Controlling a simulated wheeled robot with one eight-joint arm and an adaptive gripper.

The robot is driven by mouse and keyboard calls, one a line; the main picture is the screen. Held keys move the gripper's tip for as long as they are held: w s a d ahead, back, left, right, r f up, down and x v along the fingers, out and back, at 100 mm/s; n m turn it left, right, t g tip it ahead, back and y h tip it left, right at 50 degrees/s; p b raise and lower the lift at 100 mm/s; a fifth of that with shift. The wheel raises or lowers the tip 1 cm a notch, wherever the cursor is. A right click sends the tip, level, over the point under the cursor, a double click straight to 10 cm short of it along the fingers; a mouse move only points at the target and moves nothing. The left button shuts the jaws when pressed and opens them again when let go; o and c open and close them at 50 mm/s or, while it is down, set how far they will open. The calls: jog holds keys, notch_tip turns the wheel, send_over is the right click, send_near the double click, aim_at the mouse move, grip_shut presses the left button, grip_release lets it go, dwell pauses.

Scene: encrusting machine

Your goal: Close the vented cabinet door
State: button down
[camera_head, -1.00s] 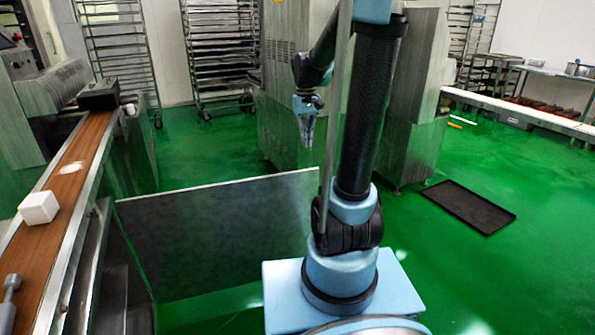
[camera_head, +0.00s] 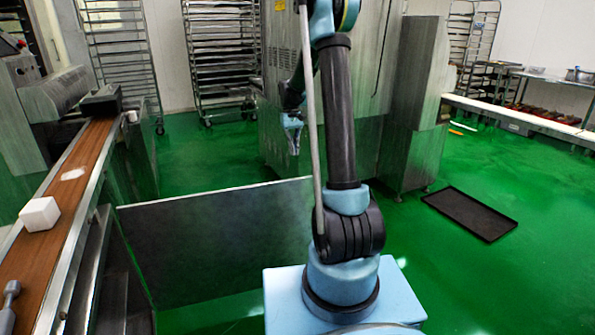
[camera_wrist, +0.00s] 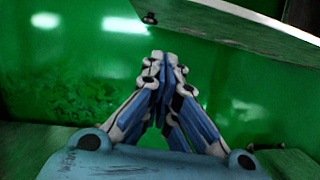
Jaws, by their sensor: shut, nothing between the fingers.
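A flat grey panel (camera_head: 215,240), which looks like the cabinet door, stands open at an angle from the machine under the conveyor on the left. No vents can be made out on it. My gripper (camera_head: 293,150) hangs beyond the panel's top right corner in the head view, fingers down and apart from the panel as far as I can see. In the wrist view my gripper (camera_wrist: 165,58) has its fingertips together with nothing between them. A grey slab with a small dark knob (camera_wrist: 225,25) crosses the top right there; I cannot tell whether it is the door.
A conveyor (camera_head: 65,185) with a white block (camera_head: 39,214) runs along the left. Grey metal machines (camera_head: 415,110) stand behind my arm. Green floor is clear between the panel and the racks (camera_head: 220,60).

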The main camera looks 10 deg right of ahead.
jog(key=s+d+f, duration=0.1)
jog(key=s+f, duration=0.5)
jog(key=f, duration=0.3)
jog(key=shift+s+f, duration=0.15)
jog(key=shift+f, duration=0.05)
jog(key=shift+d, duration=0.1)
dwell(0.3)
